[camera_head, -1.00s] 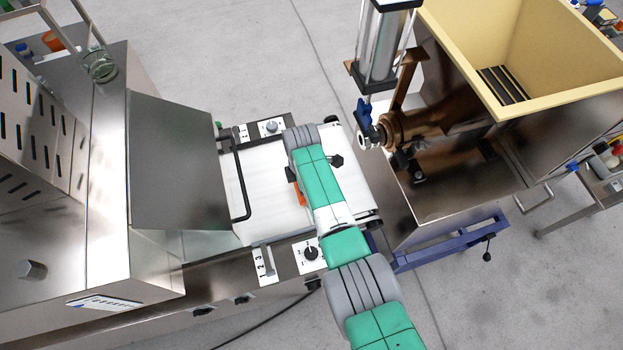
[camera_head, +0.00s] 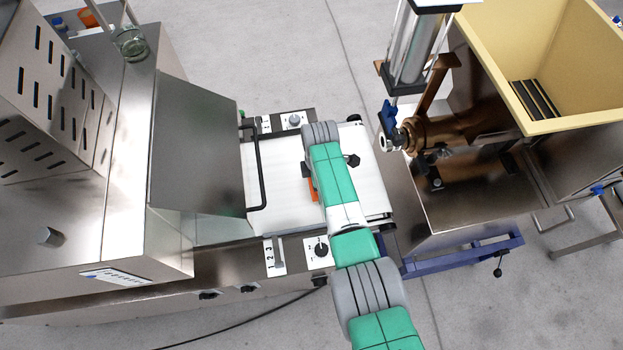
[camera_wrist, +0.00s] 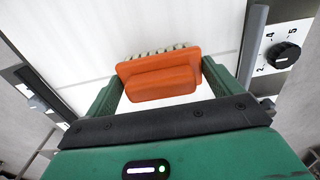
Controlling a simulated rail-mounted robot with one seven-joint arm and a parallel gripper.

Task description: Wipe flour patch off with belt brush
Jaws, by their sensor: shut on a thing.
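The orange belt brush (camera_wrist: 160,76) with pale bristles is between the two fingers of my gripper (camera_wrist: 160,85) in the wrist view, and the gripper is shut on it. The brush is over the white belt (camera_wrist: 150,25); I cannot tell whether the bristles touch it. In the head view a bit of the orange brush (camera_head: 313,190) shows left of my green arm, above the white belt (camera_head: 275,180). My arm hides the gripper there. I cannot make out a flour patch on the white belt in either view.
A steel hood with a black handle (camera_head: 258,168) stands left of the belt. Control panels with knobs (camera_head: 318,250) flank the belt, one also in the wrist view (camera_wrist: 283,55). A steel machine with a cream hopper (camera_head: 590,60) stands at right, with floor between.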

